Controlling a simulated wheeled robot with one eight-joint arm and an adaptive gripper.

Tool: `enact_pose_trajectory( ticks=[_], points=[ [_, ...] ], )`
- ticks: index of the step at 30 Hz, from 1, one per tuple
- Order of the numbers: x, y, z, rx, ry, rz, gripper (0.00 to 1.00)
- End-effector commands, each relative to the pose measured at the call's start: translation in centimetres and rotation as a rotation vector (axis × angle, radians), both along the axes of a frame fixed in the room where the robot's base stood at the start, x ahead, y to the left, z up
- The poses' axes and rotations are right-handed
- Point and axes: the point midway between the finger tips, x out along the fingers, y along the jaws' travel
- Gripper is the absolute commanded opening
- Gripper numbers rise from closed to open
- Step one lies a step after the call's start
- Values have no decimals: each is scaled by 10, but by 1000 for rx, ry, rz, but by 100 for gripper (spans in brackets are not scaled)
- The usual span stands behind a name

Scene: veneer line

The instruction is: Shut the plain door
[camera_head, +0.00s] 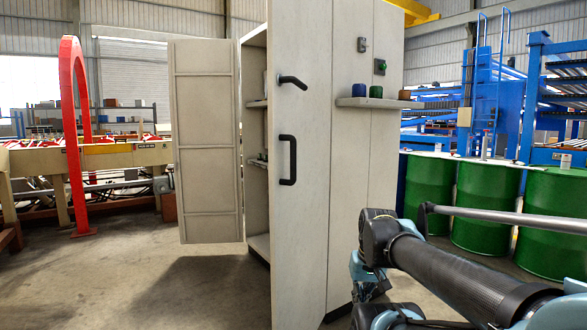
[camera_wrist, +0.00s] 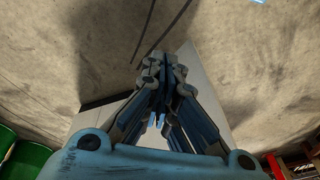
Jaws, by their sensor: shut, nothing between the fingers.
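A tall off-white cabinet (camera_head: 362,160) stands in the middle of the head view. A panelled door (camera_head: 206,140) with no visible handle stands open at its left. A flat panel (camera_head: 310,215) with a black lever (camera_head: 291,82) and a black bar handle (camera_head: 288,160) faces me; it looks like a second door standing open. I cannot tell which is the plain door. My gripper (camera_head: 370,287) is low at the cabinet's right, partly hidden by my arm. In the wrist view its fingers (camera_wrist: 166,75) are together and empty, above the floor near a pale surface (camera_wrist: 208,85).
Shelves (camera_head: 257,103) show inside the cabinet. A side ledge (camera_head: 375,103) carries small cups. Green drums (camera_head: 487,200) stand at the right. A red arch (camera_head: 72,130) and conveyor stand at the left. The floor (camera_head: 130,270) at front left is clear.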

Motion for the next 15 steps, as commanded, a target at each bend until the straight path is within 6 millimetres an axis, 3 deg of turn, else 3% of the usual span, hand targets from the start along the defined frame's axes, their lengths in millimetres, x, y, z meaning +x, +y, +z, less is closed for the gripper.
enact_pose_trajectory(
  ticks=[8, 12, 15],
  points=[
    [54, 67, 70, 448, 21, -122, 0],
    [94, 91, 124, 706, 5, -168, 0],
    [125, 98, 168, 889, -20, -192, 0]
  ],
)
